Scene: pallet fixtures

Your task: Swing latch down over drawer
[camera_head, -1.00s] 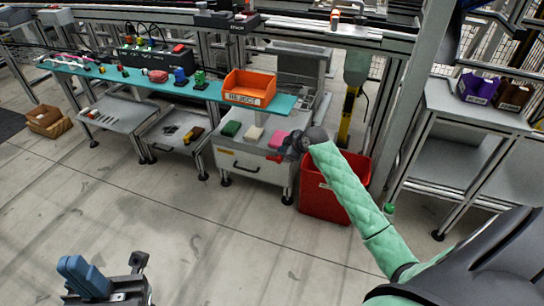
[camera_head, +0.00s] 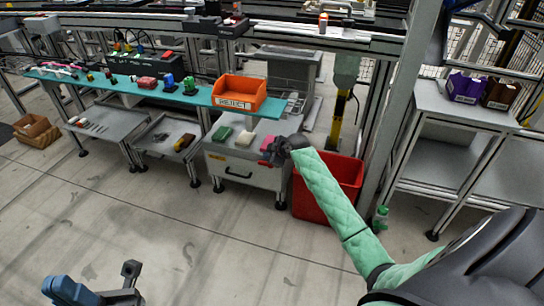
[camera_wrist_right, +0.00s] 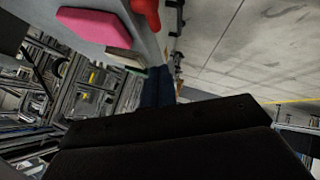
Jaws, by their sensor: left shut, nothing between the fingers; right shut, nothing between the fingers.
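The drawer (camera_head: 239,171) is the grey front of the low cabinet under the bench, with a dark handle, and it looks closed. A red part (camera_wrist_right: 146,12), possibly the latch, shows at the top of the right wrist view beside a pink block (camera_wrist_right: 94,27). In the head view the latch cannot be made out behind my right gripper. My right gripper (camera_head: 272,153) is at the cabinet's right front corner, by the pink block; its shut, empty dark fingers (camera_wrist_right: 158,87) show below the red part.
Green (camera_head: 222,134) and cream (camera_head: 244,138) blocks lie on the cabinet top. An orange bin (camera_head: 239,92) sits on the teal shelf above. A red bin (camera_head: 325,190) stands right of the cabinet, behind my right arm. The floor in front is clear.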

